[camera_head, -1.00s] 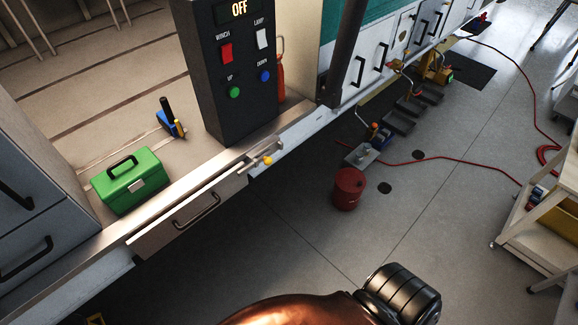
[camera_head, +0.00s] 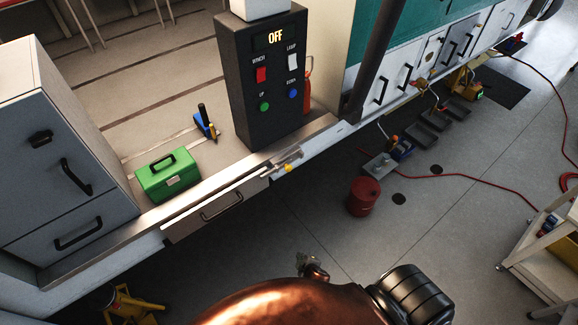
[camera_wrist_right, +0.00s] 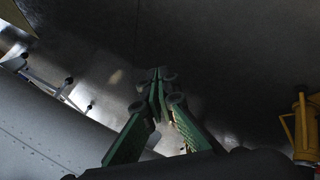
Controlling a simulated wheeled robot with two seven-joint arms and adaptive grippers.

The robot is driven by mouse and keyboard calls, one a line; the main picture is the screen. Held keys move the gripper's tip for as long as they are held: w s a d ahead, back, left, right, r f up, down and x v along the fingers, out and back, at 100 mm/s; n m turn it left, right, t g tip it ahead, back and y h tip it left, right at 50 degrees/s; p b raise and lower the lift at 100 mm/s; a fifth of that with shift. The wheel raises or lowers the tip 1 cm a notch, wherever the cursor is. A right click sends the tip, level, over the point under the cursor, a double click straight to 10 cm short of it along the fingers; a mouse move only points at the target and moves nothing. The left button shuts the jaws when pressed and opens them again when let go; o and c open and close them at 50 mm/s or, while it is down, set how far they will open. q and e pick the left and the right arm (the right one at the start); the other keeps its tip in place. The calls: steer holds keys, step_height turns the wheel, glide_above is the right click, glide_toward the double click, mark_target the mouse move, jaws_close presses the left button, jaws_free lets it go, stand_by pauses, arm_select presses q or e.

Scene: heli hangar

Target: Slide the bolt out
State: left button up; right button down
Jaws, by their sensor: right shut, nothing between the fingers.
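I cannot make out the bolt there. My left gripper is not in view.
A black control box (camera_head: 266,80) reading OFF stands behind the bolt. A green toolbox (camera_head: 166,178) and a grey cabinet (camera_head: 60,160) are to the left. A red drum (camera_head: 363,197) stands on the floor to the right, near a red hose.

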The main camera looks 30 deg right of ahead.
steer(key=w+r+n+t+h+p, duration=0.15)
steer(key=w+r, duration=0.25)
steer(key=r, duration=0.9)
steer(key=w+r+t+h+p, duration=0.1)
steer(key=w+r+t+p, duration=0.15)
steer(key=r, duration=0.95)
steer(key=w+r+n+t+h+p, duration=0.1)
steer(key=w+r+t+p, duration=0.3)
steer(key=r, duration=0.9)
steer(key=g, duration=0.2)
glide_toward(284, 166)
steer(key=w+a, duration=0.2)
steer(key=w, duration=0.1)
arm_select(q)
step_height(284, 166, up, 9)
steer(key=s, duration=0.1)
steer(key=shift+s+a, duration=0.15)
arm_select(e)
steer(key=shift+w+d+f+y, duration=0.1)
steer(key=shift+w+d+f, duration=0.1)
steer(key=shift+d, duration=0.4)
steer(key=shift+w+d+f+y, duration=0.1)
steer(key=shift+d+f, duration=0.1)
steer(key=shift+d, duration=0.4)
steer(key=shift+w+d+f+y, duration=0.1)
steer(key=shift+d+f, duration=0.1)
steer(key=shift+d, duration=0.4)
arm_select(q)
steer(key=shift+b, duration=0.3)
